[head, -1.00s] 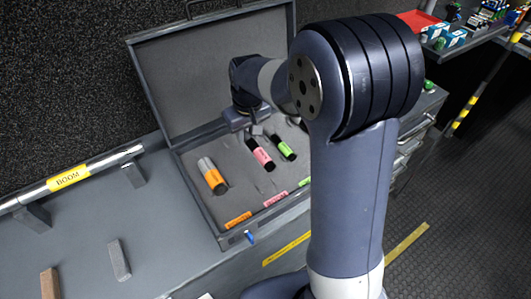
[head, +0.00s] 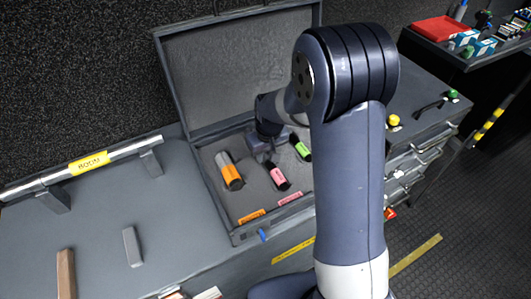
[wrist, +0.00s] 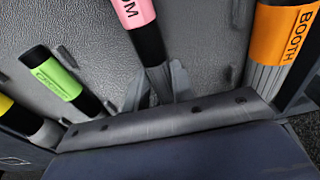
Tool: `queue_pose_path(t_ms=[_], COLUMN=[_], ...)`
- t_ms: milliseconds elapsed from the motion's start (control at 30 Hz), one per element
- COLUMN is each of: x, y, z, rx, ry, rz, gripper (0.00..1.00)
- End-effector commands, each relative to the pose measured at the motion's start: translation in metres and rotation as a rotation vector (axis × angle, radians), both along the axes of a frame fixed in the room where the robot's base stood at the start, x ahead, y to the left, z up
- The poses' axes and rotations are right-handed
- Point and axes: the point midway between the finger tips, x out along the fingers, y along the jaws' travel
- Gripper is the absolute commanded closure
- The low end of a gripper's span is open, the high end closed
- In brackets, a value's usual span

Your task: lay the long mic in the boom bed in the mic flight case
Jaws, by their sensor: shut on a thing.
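The long mic with a pink label (head: 278,178) is over or in the open flight case (head: 238,238), between the orange-labelled mic (head: 231,171) and the green-labelled mic (head: 301,147). My gripper (head: 265,150) is down in the case at its rear end. In the wrist view, my gripper (wrist: 153,90) is shut on the black body of the pink-labelled mic (wrist: 133,10), whose label ends in "OM". A matching pink label (head: 290,199) lies at the case's front. Whether the mic touches the foam is hidden.
The case lid (head: 240,70) stands open behind. A silver pole marked BOOM (head: 89,163) rests on brackets at left. The grey bench top (head: 180,215) is mostly clear there. My arm hides the case's right side. A red item (head: 440,28) lies on the right shelf.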

Motion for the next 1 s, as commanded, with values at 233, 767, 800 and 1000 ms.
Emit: queue_pose_path(t_ms=[233,767,800,1000], x=[0.0,0.0,-0.001,-0.007], y=[0.0,0.0,-0.001,-0.003], z=[-0.002,0.012,0.018,0.059], rx=[0.0,0.001,0.001,0.0], ry=[0.0,-0.005,-0.004,-0.006], rz=[0.0,0.0,0.0,0.001], gripper=[0.63,0.54,0.54,0.54])
